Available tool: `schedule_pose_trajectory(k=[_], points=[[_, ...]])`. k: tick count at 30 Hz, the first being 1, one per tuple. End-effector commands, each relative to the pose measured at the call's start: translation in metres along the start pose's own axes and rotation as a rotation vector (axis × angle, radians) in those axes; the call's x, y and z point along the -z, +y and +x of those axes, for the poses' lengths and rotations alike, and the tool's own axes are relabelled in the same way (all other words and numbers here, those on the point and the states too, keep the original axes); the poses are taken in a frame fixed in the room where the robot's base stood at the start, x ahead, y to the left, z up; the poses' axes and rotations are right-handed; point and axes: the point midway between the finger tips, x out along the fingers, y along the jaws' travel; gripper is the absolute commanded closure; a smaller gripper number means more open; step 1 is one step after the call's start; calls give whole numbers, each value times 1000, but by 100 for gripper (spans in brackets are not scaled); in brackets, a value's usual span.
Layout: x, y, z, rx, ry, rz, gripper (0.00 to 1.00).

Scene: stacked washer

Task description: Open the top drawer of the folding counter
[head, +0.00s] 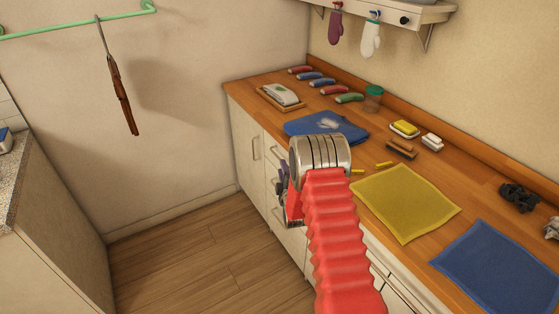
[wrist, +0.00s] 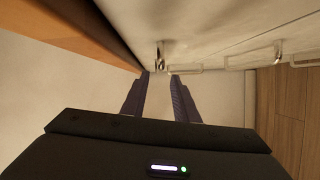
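The folding counter has white fronts (head: 246,135) and a wooden top (head: 476,176); both fronts (wrist: 205,25) and the top's edge (wrist: 85,32) show in the wrist view. My gripper (head: 282,174) is beside the counter's front, below the top's edge, partly hidden by my wrist in the head view. In the wrist view, my gripper's two dark fingers (wrist: 159,76) are apart with nothing between them. A small metal handle (wrist: 160,54) lies just beyond the fingertips. I cannot tell whether they touch it. The top drawer's edges are not clear; no opened drawer shows.
A blue cloth (head: 318,125), a yellow mat (head: 405,203), a blue mat (head: 500,268) and several small items lie on the counter. Pale bar handles (head: 254,147) are on its front. Wooden floor (head: 215,250) is free left of the counter. Another cabinet (head: 60,235) stands at left.

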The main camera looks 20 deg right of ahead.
Motion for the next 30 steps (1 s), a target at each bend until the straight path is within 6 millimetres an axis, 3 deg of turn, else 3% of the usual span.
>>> schedule_pose_trajectory(k=[14, 30], points=[[0, 0, 5, 1, 0, 0, 73], [-1, 0, 59, 0, -1, 0, 73]])
